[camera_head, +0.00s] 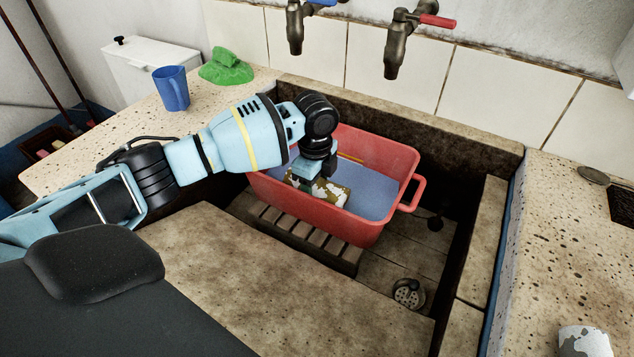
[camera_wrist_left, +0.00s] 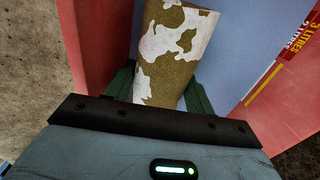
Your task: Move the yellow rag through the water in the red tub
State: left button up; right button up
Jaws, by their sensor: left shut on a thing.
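The red tub (camera_head: 322,222) stands on slats in the stone trough and holds bluish water (camera_head: 375,194). My left gripper (camera_head: 308,181) reaches down inside the tub and is shut on the yellow rag (camera_head: 331,192), a mustard-brown cloth with white patches. In the left wrist view the rag (camera_wrist_left: 172,52) sticks out from between the jaws, with the water (camera_wrist_left: 232,45) behind it and red tub walls on both sides. Whether the rag's lower edge touches the water cannot be told. My right gripper is not in view.
Two taps, one with a blue handle (camera_head: 295,28) and one with a red handle (camera_head: 397,50), are on the wall above. A blue mug (camera_head: 171,88) and a green cloth (camera_head: 226,67) are on the left counter. A drain (camera_head: 408,293) lies in the trough floor, front right.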

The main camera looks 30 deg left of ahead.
pick_arm(q)
jog(key=shift+f+b, duration=0.6)
jog(key=shift+f, duration=1.55)
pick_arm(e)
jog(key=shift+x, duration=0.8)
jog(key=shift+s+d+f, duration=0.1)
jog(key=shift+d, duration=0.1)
pick_arm(q)
jog(key=shift+s+a+p, duration=0.1)
jog(key=shift+a+p, duration=0.35)
jog(key=shift+a, duration=1.1)
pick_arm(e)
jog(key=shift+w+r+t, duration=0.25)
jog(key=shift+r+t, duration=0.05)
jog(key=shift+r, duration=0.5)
